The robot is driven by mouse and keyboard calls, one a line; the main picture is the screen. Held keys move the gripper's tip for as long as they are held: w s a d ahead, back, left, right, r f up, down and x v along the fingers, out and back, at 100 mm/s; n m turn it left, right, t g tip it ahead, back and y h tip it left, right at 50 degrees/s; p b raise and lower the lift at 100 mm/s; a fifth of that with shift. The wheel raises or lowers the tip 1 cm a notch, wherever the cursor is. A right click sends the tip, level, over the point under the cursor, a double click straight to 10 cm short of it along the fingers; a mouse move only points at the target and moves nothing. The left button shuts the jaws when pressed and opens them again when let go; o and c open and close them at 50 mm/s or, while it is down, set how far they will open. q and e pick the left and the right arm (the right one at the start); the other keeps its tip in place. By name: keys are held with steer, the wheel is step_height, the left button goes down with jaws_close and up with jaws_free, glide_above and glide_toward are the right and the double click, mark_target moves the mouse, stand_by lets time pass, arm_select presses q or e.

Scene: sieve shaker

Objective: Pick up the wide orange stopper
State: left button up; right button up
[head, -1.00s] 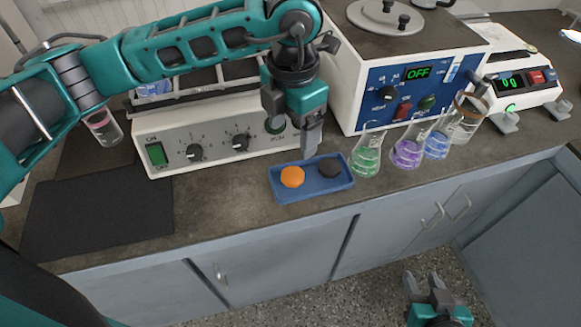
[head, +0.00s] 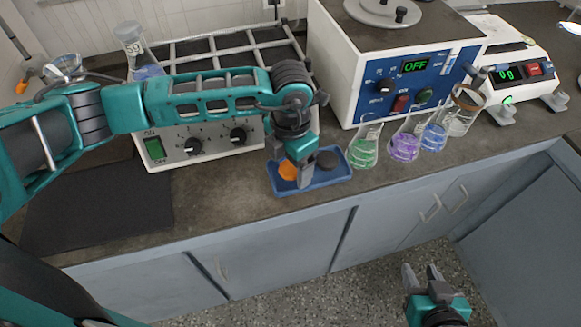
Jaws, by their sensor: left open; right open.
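The wide orange stopper (head: 287,171) lies in the left part of a small blue tray (head: 331,182) on the bench. A dark stopper (head: 326,160) lies in the right part of the tray. My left gripper (head: 304,181) points down at the tray, its fingers in front of the gap between the two stoppers and partly hiding the orange one. It is open; I cannot tell whether a finger touches the orange stopper. My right gripper (head: 422,274) is open and empty, low over the floor in front of the cabinets.
A white shaker (head: 200,140) with a rack is behind my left arm. A blue-fronted sieve shaker (head: 420,75) stands behind the flasks. A dark mat (head: 95,212) lies at left.

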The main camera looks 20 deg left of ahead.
arm_select(q)
steer(key=shift+c, duration=0.2)
steer(key=c, duration=1.1)
steer(key=shift+r, duration=0.1)
